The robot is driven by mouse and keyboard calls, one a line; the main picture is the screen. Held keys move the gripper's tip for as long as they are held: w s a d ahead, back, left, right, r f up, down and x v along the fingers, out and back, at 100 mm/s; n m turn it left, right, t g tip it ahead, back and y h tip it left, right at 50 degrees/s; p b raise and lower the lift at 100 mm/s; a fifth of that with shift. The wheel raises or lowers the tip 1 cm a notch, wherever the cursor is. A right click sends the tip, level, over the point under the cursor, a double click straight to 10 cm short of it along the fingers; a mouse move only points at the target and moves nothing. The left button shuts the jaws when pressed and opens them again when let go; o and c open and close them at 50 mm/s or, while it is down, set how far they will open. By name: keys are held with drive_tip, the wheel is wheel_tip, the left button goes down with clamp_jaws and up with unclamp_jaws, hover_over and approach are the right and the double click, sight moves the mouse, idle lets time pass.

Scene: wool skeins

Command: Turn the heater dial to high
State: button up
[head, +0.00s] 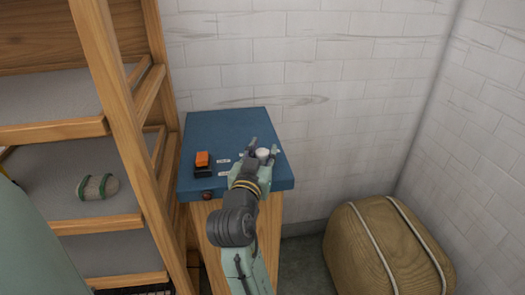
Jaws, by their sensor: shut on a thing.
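A blue-topped wooden cabinet (225,125) stands against the wall. A small pale round dial (263,153) is on the right part of its top. My gripper (263,150) reaches over the cabinet from the front, with its fingers on either side of the dial and shut on it. The fingers and wrist hide part of the dial and the surface around it. No pointer mark on the dial can be made out, so its setting cannot be told.
An orange switch (202,158) on a black base sits left of my gripper, beside small white labels (223,161). A dark round knob (208,196) is on the front edge. A wooden shelf (125,120) holding a grey-green skein (97,187) stands left; a tan bale (375,250) lies right.

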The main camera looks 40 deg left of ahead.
sight(261, 156)
drive_tip(key=o, duration=1.1)
drive_tip(key=shift+o, duration=0.2)
drive_tip(key=v, duration=0.7)
drive_tip(key=shift+s+d, duration=0.15)
drive_tip(key=shift+s, duration=0.05)
